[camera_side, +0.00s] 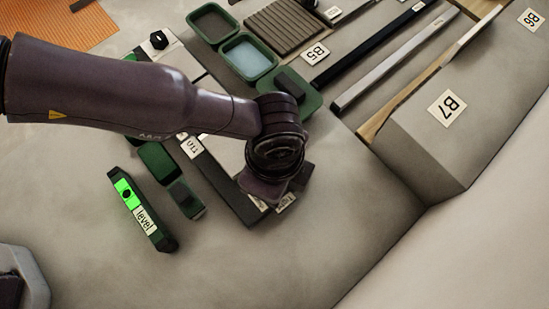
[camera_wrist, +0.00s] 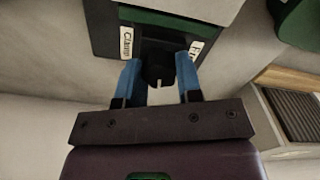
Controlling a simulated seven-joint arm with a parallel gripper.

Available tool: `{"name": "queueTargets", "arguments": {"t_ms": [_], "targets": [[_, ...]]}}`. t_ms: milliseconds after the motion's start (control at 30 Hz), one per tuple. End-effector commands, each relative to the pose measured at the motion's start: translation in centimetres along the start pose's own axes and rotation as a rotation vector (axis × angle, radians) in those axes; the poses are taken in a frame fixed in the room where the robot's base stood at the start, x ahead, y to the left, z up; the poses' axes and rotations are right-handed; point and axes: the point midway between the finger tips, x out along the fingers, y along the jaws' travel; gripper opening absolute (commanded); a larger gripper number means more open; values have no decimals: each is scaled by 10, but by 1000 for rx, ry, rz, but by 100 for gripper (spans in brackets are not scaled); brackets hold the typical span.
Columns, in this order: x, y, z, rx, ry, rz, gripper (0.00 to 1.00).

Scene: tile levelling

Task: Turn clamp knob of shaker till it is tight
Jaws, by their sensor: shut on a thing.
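In the wrist view the black clamp knob (camera_wrist: 158,70) with a pale pointer mark sits between the two blue fingers of my gripper (camera_wrist: 160,80). The fingers are closed on the knob's sides. The shaker (camera_wrist: 150,18) shows as a dark frame with a green part, with a "Clamp" label (camera_wrist: 126,42) left of the knob and a partly hidden label on its right. In the side view my wrist covers the knob and much of the shaker (camera_side: 232,190). How tight the knob is cannot be told.
Green trays (camera_side: 248,57), a ribbed brown pad (camera_side: 284,25) and long bars (camera_side: 395,68) lie behind. A raised grey block labelled B7 (camera_side: 447,107) stands to the right.

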Motion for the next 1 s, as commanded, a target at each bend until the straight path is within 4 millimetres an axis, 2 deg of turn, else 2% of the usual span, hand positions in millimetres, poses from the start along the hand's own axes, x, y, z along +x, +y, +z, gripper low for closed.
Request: {"name": "queueTargets", "arguments": {"t_ms": [200,500,1000], "targets": [[-1,0,0,194,0,-1,9],[-1,0,0,394,1,0,9],[-1,0,0,504,1,-1,9]]}}
